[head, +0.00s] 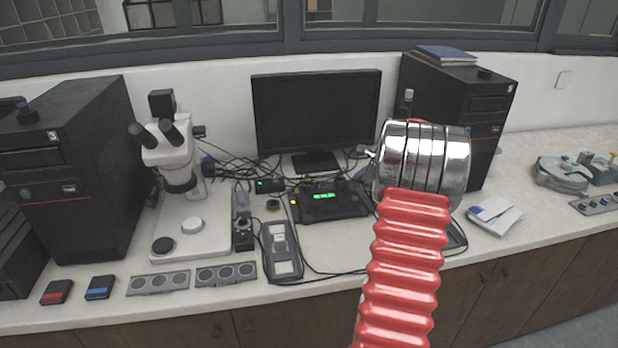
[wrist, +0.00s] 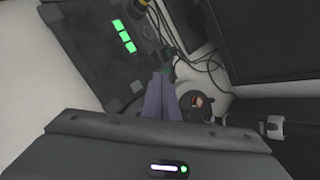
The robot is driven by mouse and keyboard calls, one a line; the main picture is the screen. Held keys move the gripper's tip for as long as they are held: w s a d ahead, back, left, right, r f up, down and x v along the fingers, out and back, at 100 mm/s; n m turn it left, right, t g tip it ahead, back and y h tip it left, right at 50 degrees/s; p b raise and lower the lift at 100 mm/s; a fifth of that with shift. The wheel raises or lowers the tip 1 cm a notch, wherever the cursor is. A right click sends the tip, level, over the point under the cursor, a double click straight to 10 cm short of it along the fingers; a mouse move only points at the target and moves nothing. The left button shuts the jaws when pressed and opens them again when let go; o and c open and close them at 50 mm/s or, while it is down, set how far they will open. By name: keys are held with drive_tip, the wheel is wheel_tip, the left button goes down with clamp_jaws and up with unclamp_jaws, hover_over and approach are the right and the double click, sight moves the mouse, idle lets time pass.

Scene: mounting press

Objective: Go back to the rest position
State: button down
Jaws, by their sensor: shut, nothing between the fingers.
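My gripper (wrist: 161,82) shows in the wrist view with its two grey fingers together, shut and empty. It hangs over the bench beside a black device with green lights (wrist: 92,58). The same black device also shows in the head view (head: 328,200), in front of the monitor. In the head view my red ribbed arm and its silver joint rise at the right of the middle. They hide part of the bench and the right-hand computer tower.
A monitor (head: 317,112) stands at the back of the white bench. A microscope (head: 178,160) and a black tower (head: 75,170) stand at the left, another tower (head: 475,105) behind my arm. Loose cables (head: 235,168) lie between. White papers (head: 494,215) lie on the right.

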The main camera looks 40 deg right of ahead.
drive_tip(key=shift+w, duration=0.1)
